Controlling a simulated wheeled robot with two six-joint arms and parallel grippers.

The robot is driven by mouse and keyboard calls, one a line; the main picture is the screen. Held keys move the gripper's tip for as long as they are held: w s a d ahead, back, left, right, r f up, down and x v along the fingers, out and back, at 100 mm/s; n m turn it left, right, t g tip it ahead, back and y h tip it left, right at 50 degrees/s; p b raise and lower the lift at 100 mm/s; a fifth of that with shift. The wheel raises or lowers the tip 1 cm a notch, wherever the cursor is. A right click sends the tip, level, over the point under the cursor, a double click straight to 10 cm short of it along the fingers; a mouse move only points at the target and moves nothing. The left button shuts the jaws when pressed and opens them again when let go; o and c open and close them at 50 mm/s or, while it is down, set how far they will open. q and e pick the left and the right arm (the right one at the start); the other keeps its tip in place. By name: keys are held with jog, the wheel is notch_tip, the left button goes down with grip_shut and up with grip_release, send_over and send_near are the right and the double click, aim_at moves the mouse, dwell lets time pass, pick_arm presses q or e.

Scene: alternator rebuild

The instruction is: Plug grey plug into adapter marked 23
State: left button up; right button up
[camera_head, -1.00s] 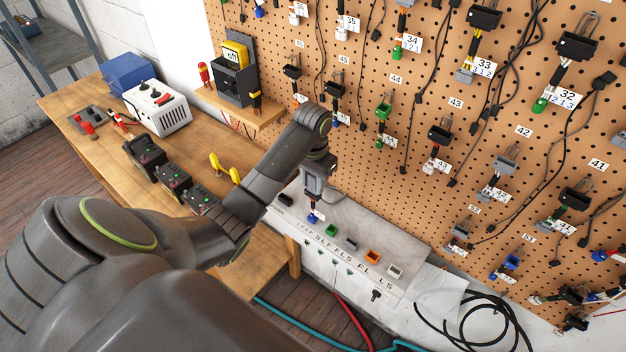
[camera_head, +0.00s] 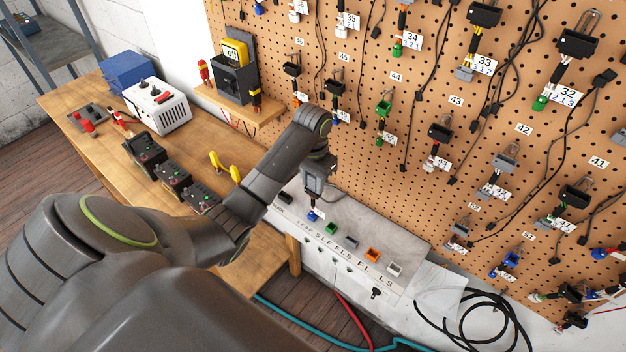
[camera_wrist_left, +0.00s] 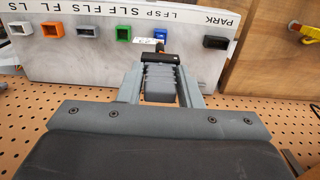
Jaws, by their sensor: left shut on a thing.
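My left gripper (camera_wrist_left: 160,88) is shut on a grey ribbed block, apparently the grey plug (camera_wrist_left: 159,82), which sits between its two fingers in the left wrist view. Just beyond it is a dark adapter (camera_wrist_left: 179,58) with an orange spot. A small white tag that seems to read 23 (camera_wrist_left: 146,41) stands beside it, in front of the blue socket (camera_wrist_left: 160,34). The plug and adapter look very close; I cannot tell whether they are joined. In the head view the left gripper (camera_head: 316,187) points down over the blue socket (camera_head: 313,215). The right gripper is not in view.
The white panel (camera_head: 345,222) has a row of coloured sockets, including green (camera_head: 331,229), orange (camera_head: 372,255) and pale grey (camera_head: 395,270). A pegboard (camera_head: 400,120) hung with numbered adapters and cables rises behind. A wooden bench (camera_head: 90,140) with devices is at the left.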

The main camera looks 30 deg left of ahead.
pick_arm(q)
jog(key=o, duration=0.9)
jog(key=shift+f, duration=0.1)
dwell(0.3)
